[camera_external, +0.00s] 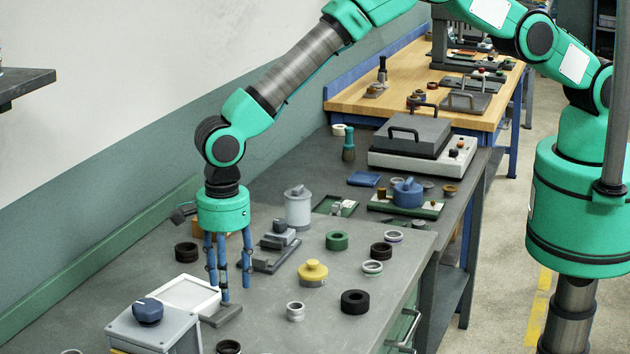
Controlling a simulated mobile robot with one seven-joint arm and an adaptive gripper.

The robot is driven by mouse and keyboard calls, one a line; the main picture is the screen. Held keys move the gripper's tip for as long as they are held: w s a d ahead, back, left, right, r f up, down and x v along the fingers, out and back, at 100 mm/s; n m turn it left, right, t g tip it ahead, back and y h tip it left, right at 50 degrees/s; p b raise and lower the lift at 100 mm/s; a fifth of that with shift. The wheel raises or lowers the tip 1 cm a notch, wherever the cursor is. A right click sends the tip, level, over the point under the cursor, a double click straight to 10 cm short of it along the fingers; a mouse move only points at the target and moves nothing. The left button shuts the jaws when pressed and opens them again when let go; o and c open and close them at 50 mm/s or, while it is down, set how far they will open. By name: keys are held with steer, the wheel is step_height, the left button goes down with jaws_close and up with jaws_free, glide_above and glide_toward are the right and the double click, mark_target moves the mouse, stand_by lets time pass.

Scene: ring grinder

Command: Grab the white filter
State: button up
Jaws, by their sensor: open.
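My gripper (228,287) points straight down over the left part of the grey workbench, its blue fingers spread and nothing visible between them. A flat white framed panel (187,296) lies just left of the fingertips and may be the white filter. A pale cylindrical canister (298,208) with a knobbed lid stands upright behind and to the right of the gripper. I cannot tell for certain which of the two is the filter. The fingertips are close to a small grey block (222,315); whether they touch it is unclear.
A grey box with a dark blue knob (148,311) stands at the front left. A grey clamp fixture (276,248) is right of the gripper.

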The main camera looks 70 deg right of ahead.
mark_target(230, 312)
steer(key=shift+f, duration=0.7)
steer(key=shift+f, duration=0.15)
steer(key=shift+d+f+p, duration=0.2)
steer(key=shift+f+p, duration=0.3)
steer(key=shift+f, duration=1.95)
steer(key=shift+c, duration=0.5)
steer(key=shift+w, duration=0.1)
jaws_close()
